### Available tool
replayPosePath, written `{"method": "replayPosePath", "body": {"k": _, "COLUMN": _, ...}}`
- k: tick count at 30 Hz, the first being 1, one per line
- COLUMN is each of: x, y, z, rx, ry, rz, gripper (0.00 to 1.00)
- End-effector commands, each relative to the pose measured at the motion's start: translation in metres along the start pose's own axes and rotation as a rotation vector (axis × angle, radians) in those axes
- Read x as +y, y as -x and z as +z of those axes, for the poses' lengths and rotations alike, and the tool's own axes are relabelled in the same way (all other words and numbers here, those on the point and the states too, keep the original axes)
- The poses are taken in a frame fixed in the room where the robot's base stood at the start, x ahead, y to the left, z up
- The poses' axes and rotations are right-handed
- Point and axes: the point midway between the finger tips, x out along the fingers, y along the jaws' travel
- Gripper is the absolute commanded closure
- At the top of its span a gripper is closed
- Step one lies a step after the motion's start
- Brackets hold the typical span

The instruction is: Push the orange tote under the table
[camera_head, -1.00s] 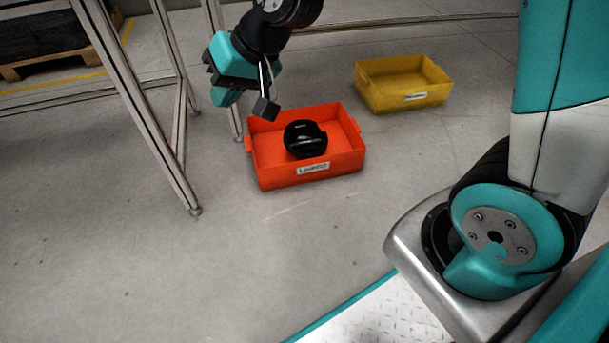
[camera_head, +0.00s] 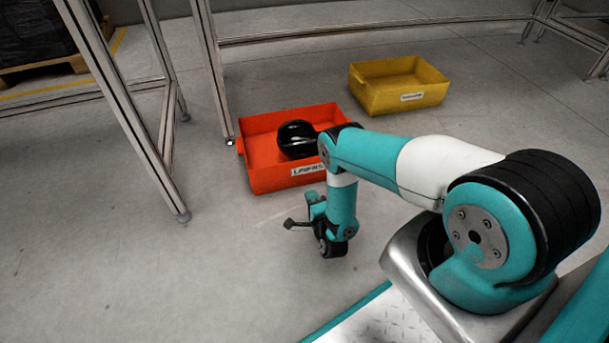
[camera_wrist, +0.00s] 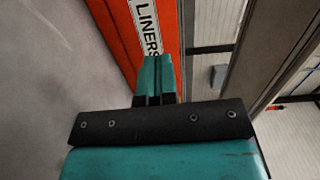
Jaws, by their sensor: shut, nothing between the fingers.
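The orange tote (camera_head: 262,172) stands on the floor with a black rounded shell (camera_head: 296,139) inside. Its labelled front wall faces me, and its back left corner is close to a leg of the metal-framed table (camera_head: 117,95). The tote is outside the table frame, to its right. My gripper (camera_head: 314,204) is low in front of that wall, partly hidden by my wrist. In the wrist view my shut, empty gripper (camera_wrist: 155,78) points at the orange tote wall (camera_wrist: 120,35) beside the "LINERS" label. I cannot tell whether it touches.
A yellow tote (camera_head: 400,92) stands on the floor behind and to the right. A table leg (camera_head: 180,212) stands to the front left. The floor left of the orange tote and under the table is clear. A dark load on a pallet (camera_head: 40,45) is at the far left.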

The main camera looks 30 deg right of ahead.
Motion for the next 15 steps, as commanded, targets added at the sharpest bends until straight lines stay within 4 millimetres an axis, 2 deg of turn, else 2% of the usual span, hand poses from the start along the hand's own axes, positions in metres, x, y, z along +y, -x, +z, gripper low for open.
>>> {"method": "replayPosePath", "body": {"k": 2, "x": 0.011, "y": 0.012, "z": -0.007, "rx": 0.023, "ry": -0.015, "rz": -0.021, "gripper": 1.0}}
{"method": "replayPosePath", "body": {"k": 5, "x": 0.014, "y": 0.013, "z": -0.011, "rx": 0.035, "ry": -0.025, "rz": -0.036, "gripper": 1.0}}
{"method": "replayPosePath", "body": {"k": 8, "x": 0.015, "y": 0.003, "z": -0.011, "rx": 0.037, "ry": -0.026, "rz": -0.038, "gripper": 1.0}}
{"method": "replayPosePath", "body": {"k": 15, "x": 0.017, "y": -0.047, "z": -0.013, "rx": 0.037, "ry": -0.026, "rz": -0.038, "gripper": 1.0}}
